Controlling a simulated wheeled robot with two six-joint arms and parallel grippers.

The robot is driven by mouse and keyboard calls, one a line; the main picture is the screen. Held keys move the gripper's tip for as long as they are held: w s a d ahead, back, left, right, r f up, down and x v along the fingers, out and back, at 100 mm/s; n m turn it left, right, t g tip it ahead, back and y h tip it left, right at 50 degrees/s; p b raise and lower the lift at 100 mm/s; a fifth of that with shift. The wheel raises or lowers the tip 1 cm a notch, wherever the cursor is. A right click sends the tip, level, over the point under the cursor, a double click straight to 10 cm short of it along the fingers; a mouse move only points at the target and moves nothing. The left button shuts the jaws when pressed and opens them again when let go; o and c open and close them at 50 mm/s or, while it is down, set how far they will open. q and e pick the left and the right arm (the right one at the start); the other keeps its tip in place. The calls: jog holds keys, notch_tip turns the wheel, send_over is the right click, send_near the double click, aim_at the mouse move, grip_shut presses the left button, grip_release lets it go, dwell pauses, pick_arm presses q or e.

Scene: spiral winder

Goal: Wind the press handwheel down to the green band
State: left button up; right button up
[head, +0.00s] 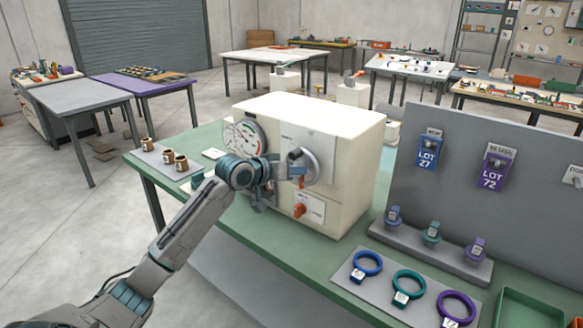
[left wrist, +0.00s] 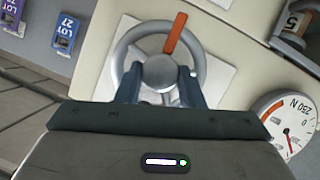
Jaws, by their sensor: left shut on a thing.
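The press is a cream box (head: 345,180) on the green bench. Its grey handwheel (head: 313,166) is on the front face, partly hidden by my left gripper (head: 287,171). In the left wrist view the handwheel (left wrist: 122,50) has a grey hub and an orange mark (left wrist: 175,33) on its rim, at the upper right. My left gripper (left wrist: 160,76) is shut on the handwheel, with a finger on each side of the hub. A round white gauge (head: 240,132) is left of the wheel. The gauge (left wrist: 287,122) is cut off in the left wrist view; its red needle shows there. My right gripper is out of view.
A grey panel (head: 400,180) with lot tags and a mat with coloured rings (head: 409,287) are at the right.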

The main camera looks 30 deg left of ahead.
pick_arm(q)
jog(key=shift+f, duration=0.2)
dwell(0.3)
jog(key=o, duration=1)
jog(key=shift+r, duration=0.1)
jog(key=shift+b+v, duration=2.25)
jog(key=shift+v, duration=3.15)
